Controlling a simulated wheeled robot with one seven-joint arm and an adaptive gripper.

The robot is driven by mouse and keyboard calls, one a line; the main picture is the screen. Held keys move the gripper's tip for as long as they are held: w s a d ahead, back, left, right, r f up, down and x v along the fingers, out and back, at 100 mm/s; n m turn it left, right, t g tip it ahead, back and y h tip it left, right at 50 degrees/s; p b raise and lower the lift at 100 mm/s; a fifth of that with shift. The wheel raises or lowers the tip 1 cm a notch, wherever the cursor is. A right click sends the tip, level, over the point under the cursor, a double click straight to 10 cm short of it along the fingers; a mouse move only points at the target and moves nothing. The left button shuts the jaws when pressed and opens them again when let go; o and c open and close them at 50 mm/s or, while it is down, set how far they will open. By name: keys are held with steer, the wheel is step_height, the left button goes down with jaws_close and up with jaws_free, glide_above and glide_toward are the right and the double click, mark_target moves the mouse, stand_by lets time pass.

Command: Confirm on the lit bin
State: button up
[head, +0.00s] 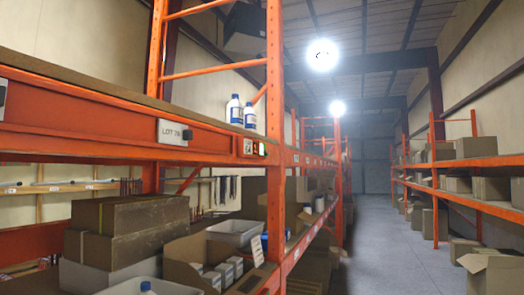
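A small light module (254,148) is fixed to the front of the orange shelf beam (90,117), left of the upright post. It shows a pale label with dark marks, a small reddish display and a pale greenish spot at its right end; the characters are too small to read surely. Below it on the lower shelf are a grey bin (232,228) and an open cardboard box (180,266) holding several small white boxes. I cannot tell which bin the module belongs to. My gripper is not in view.
A plate reading LOT 79 (174,132) and a dark device (2,93) are on the same beam. Two white-and-blue bottles (234,109) stand above it. The orange upright post (275,130) rises beside the module. The grey aisle floor (385,262) is clear; boxes (490,272) stand at right.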

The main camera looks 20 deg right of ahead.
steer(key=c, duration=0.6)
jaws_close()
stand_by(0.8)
